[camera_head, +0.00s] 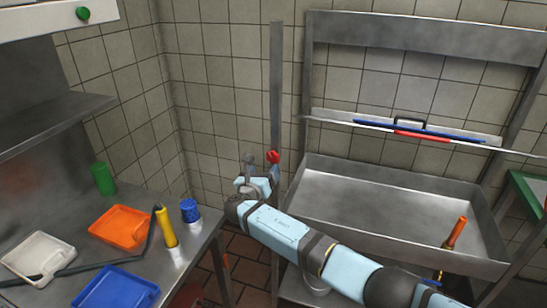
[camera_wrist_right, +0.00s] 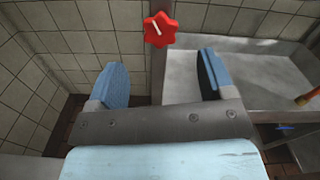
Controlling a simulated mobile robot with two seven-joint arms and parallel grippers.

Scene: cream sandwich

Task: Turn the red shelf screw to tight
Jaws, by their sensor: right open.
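The red shelf screw (camera_head: 273,157) is a star-shaped knob on the upright metal post (camera_head: 276,80) beside the sink. In the right wrist view the red knob (camera_wrist_right: 160,30) shows its face with a white line, tilted slightly from upright. My right gripper (camera_wrist_right: 160,70) is open, its two blue fingers apart with nothing between them. The knob appears beyond the fingertips, roughly centred between them, and apart from both. In the head view my right gripper (camera_head: 259,167) is close to the knob and partly hidden by its own arm. My left gripper is not in view.
A metal sink (camera_head: 385,205) stands to the right, with an orange-handled tap (camera_head: 455,232) in it. The left counter holds an orange tray (camera_head: 121,226), a blue cup (camera_head: 190,210) and a green cup (camera_head: 103,179).

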